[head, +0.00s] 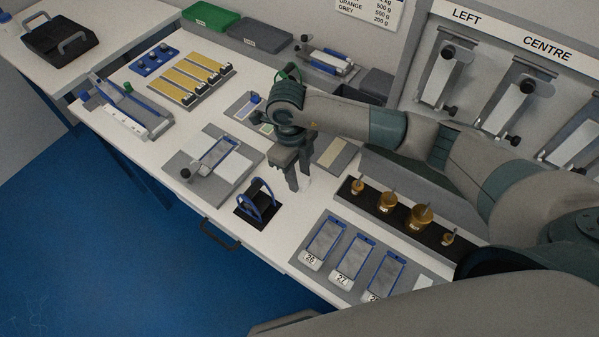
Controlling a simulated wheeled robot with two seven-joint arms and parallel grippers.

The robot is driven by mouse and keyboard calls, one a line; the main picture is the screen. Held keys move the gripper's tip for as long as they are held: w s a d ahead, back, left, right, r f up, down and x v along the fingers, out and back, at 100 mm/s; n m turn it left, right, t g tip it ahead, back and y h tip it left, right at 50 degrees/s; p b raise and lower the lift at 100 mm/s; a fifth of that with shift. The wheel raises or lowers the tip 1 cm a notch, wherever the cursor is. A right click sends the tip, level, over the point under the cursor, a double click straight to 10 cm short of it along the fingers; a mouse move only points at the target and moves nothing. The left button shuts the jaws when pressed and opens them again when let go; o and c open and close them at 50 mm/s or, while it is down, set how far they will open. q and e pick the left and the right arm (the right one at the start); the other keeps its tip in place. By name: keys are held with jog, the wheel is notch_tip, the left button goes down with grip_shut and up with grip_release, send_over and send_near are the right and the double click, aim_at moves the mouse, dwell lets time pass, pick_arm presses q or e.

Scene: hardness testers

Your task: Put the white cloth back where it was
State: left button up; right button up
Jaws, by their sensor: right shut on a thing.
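My right gripper (298,184) points down over the white bench, between the black stand with blue sides and the row of brass weights. It is shut on a small white thing (307,184), which appears to be the white cloth; the fingers hide most of it. I cannot tell whether it touches the bench. My left gripper is not in view.
Near the gripper are the black stand (256,203), brass weights (387,202) on a black strip, and a grey tray (318,278) with numbered blue-framed plates. A tester (211,160) stands left. A beige pad (337,154) lies behind. Wall-mounted testers (513,105) hang right.

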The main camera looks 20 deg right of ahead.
jog(key=shift+f, duration=0.25)
jog(key=o, duration=0.9)
jog(key=shift+w+d, duration=0.15)
jog(key=shift+o, duration=0.2)
jog(key=shift+r, duration=0.3)
pick_arm(q)
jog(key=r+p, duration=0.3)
jog(key=p, duration=0.1)
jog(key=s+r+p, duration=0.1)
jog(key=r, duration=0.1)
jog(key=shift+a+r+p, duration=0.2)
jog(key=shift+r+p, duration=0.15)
jog(key=shift+p, duration=0.05)
pick_arm(e)
notch_tip(320, 180, up, 12)
jog(key=w+a, duration=0.1)
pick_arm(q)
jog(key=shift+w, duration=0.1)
pick_arm(e)
jog(key=shift+f, duration=0.1)
